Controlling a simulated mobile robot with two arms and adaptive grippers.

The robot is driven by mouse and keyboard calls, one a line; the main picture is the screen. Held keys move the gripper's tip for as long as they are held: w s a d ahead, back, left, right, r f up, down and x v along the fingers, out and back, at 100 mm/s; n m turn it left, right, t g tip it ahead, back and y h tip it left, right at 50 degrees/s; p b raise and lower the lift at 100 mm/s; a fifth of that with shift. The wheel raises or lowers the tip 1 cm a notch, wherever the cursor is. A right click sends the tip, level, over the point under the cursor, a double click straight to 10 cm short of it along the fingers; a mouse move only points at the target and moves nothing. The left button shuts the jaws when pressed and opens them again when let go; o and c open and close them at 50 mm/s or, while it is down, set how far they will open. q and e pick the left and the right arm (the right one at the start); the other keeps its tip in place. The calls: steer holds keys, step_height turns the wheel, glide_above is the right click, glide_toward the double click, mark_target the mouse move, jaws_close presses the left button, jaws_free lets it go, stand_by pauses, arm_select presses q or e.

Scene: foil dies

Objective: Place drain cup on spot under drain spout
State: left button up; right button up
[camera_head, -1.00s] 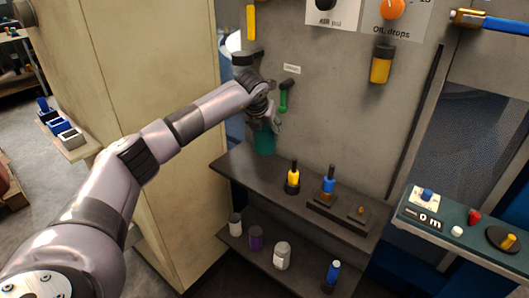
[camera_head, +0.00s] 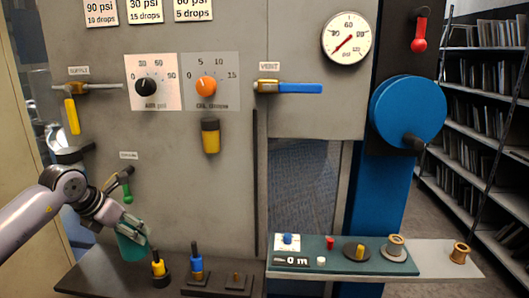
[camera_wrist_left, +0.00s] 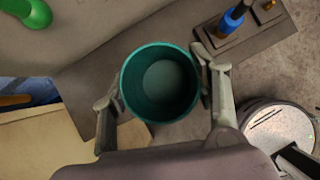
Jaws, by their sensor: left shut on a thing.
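The drain cup (camera_head: 132,247) is a teal open-topped cup, at the lower left of the head view. My left gripper (camera_head: 128,226) is shut on it. In the left wrist view the cup (camera_wrist_left: 160,84) looks empty, with one finger on each side of it. The drain spout (camera_head: 114,179), with a green handle (camera_head: 127,193), sticks out of the grey panel above the cup. The green handle (camera_wrist_left: 28,12) also shows at the top left of the wrist view. I cannot tell whether the cup touches the dark shelf (camera_head: 110,280). The spot is not visible. My right gripper is not in view.
Yellow (camera_head: 158,265) and blue (camera_head: 196,262) tools stand on the shelf, right of the cup. A green side table (camera_head: 320,268) holds several small parts further right. The grey panel (camera_head: 185,185) rises behind the shelf. A beige cabinet (camera_head: 20,130) stands at the left.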

arm_select(q)
steer(key=s+d+f+m+g+h, duration=0.4)
steer(key=s+d+f+m+g, duration=0.3)
steer(key=s+d+m, duration=0.7)
steer(key=s+d+f+m+g+y, duration=0.2)
steer(key=s+m+g+y, duration=0.3)
steer(key=s+m, duration=0.9)
steer(key=m+y, duration=0.1)
steer(key=m, duration=0.2)
steer(key=shift+f+m+g, duration=0.2)
steer(key=shift+m+g, duration=0.2)
